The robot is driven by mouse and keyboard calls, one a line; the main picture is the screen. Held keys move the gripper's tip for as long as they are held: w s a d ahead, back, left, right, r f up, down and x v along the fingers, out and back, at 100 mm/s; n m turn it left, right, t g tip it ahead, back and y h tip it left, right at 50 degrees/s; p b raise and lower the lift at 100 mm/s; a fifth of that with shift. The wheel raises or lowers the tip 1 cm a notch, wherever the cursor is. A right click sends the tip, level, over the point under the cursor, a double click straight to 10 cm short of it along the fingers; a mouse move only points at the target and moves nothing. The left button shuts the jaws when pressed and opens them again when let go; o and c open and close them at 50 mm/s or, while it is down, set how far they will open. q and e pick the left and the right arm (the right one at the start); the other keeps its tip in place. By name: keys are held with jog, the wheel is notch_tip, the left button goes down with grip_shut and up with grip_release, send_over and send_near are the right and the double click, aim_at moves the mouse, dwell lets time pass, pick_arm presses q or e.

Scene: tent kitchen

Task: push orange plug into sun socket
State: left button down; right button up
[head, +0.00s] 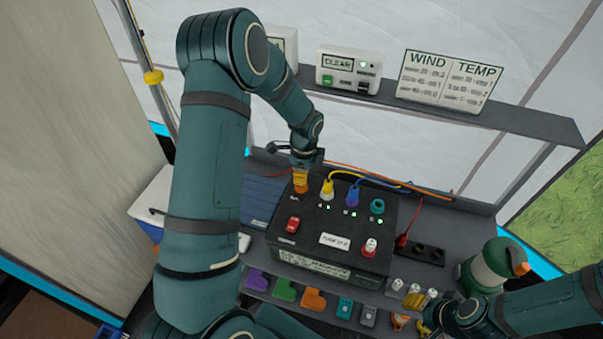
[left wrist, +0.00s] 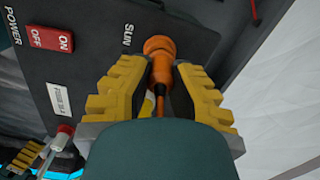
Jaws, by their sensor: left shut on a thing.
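The orange plug (left wrist: 158,46) has a round wide head, a narrower body and an orange cord. My left gripper (head: 301,181) is shut on it, with its yellow ribbed fingers on both sides in the left wrist view (left wrist: 163,80). The plug is at the black power box (head: 330,222), beside the printed SUN label (left wrist: 128,36). The sun socket is hidden under the plug and fingers, so I cannot tell how deep the plug sits. My right gripper (head: 437,316) is low at the right, and its fingers are unclear.
Yellow (head: 327,188), blue (head: 352,196) and teal (head: 377,207) plugs or sockets line the box's back edge, right of my left gripper. A red switch (head: 292,225) is in front. A green-and-white canister (head: 490,264) stands at the right. Colored blocks (head: 285,290) lie below the box.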

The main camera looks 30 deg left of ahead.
pick_arm(q)
jog(key=shift+f+b, duration=0.3)
jog(key=shift+f, duration=0.15)
jog(key=c, duration=1)
grip_release()
jog(key=shift+o, duration=0.2)
notch_tip(320, 180, up, 12)
jog(key=shift+d, duration=0.3)
